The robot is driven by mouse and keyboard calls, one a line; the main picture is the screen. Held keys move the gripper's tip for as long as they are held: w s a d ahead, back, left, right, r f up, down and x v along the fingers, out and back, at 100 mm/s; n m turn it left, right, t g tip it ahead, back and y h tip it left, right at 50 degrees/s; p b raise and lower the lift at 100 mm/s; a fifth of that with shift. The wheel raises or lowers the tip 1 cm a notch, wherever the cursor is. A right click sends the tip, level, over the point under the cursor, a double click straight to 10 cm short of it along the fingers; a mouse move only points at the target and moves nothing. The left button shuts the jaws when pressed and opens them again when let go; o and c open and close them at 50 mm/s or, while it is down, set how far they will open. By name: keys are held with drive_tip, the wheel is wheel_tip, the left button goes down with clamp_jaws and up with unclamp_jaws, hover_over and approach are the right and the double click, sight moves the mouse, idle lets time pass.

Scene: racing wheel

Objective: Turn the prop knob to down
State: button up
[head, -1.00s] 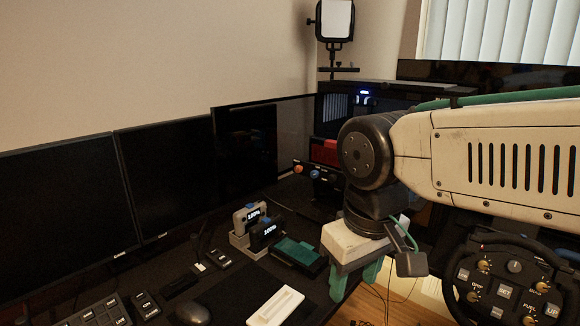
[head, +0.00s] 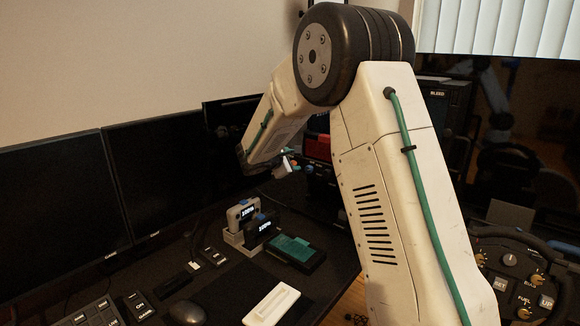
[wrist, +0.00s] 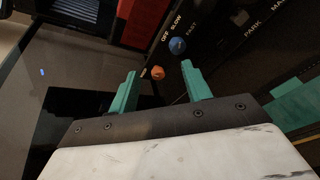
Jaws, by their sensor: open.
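In the wrist view my gripper (wrist: 159,70) is open, with its two teal fingers apart. A round orange knob (wrist: 158,73) shows between the fingertips, just beyond them; I see no contact. A round blue knob (wrist: 177,46) is farther up and right on the same black panel, past the right fingertip. White words OFF, SLOW and FAST are near the blue knob. No PROP label is readable, so I cannot tell which knob it names. In the head view my gripper (head: 286,163) is small and partly hidden, close to the panel.
A red block (head: 318,147) stands behind the knobs. Monitors (head: 168,177) line the left side. A two-part keypad stand (head: 243,222), a teal box (head: 296,250) and a white tray (head: 274,302) lie on the desk. A racing wheel (head: 520,280) is at lower right.

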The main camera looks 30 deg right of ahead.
drive_tip(key=w+d+f+n+t, duration=0.1)
drive_tip(key=w+d+f+n, duration=0.1)
drive_tip(key=w+d+f, duration=0.3)
drive_tip(key=w+f, duration=0.1)
drive_tip(key=w, duration=0.3)
drive_tip(key=shift+w+d+f+n+t, duration=0.2)
drive_tip(key=shift+w+d+n+t, duration=0.2)
drive_tip(key=c, duration=1)
